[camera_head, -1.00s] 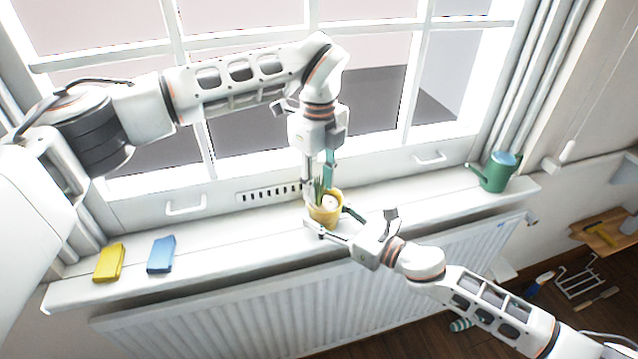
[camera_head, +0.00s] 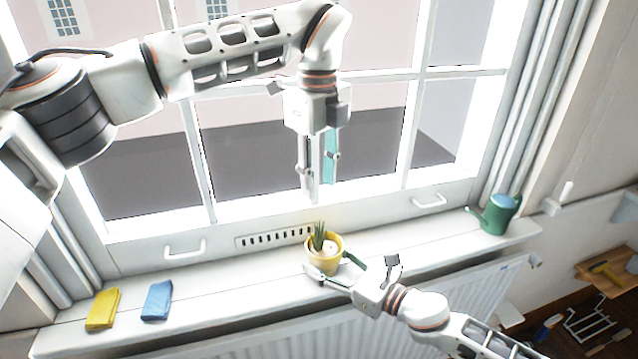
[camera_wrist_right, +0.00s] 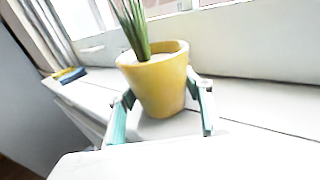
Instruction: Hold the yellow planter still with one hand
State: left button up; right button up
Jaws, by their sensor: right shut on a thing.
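The yellow planter (camera_head: 327,266) stands upright on the white windowsill, with a spiky green plant and something pale in its top. My right gripper (camera_head: 335,268) is shut on the planter, reaching in from the right front. In the right wrist view, the planter (camera_wrist_right: 160,85) sits between the teal-padded fingers (camera_wrist_right: 162,115), one on each side. My left gripper (camera_head: 318,182) hangs fingers down above the planter, in front of the window and clear of the plant. Its fingers are close together, and I cannot tell whether they are open or shut.
A yellow cloth (camera_head: 103,309) and a blue cloth (camera_head: 157,300) lie on the sill (camera_head: 225,283) at the left. A green watering can (camera_head: 494,215) stands at its right end. A radiator (camera_head: 455,295) is below. The sill is clear between planter and cloths.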

jog(key=shift+r, duration=0.1)
jog(key=o, duration=1.3)
